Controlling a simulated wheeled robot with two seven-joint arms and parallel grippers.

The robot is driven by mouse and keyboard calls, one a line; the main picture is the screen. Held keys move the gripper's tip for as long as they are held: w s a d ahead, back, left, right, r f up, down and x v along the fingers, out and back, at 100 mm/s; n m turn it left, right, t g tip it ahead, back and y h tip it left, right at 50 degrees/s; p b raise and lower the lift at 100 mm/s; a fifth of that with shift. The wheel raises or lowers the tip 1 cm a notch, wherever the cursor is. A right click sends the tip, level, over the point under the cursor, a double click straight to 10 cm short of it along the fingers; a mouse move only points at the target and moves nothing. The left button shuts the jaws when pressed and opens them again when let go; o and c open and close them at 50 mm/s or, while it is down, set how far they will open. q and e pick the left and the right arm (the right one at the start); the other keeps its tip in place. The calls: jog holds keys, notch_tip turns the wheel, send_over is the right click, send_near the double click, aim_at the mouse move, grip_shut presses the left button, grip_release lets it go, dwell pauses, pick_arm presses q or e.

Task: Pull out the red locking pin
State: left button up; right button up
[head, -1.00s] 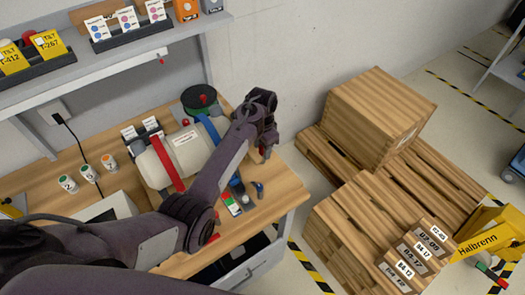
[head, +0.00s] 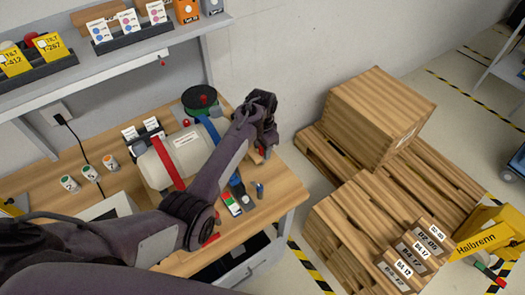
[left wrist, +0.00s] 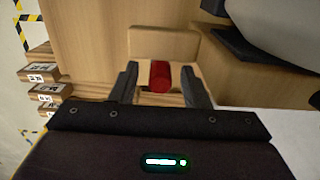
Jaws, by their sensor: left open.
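The red pin (left wrist: 160,77) shows in the left wrist view as a short red cylinder in front of a pale wooden block (left wrist: 165,43). My left gripper (left wrist: 160,88) is open, with one finger on each side of the pin and a gap on both sides. In the head view my left gripper (head: 266,142) is at the right end of the bench, beyond the grey tank (head: 185,150). It mostly hides the pin there. My right gripper is not in view.
The tank has a red strap (head: 167,163) and a blue strap on the wooden bench (head: 287,190). Small coloured parts (head: 231,203) lie near the front edge. A large wooden crate (head: 375,115) and pallets stand to the right, past a floor gap.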

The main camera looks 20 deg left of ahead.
pick_arm(q)
grip_shut()
dwell(0.3)
jog(key=shift+r, duration=3)
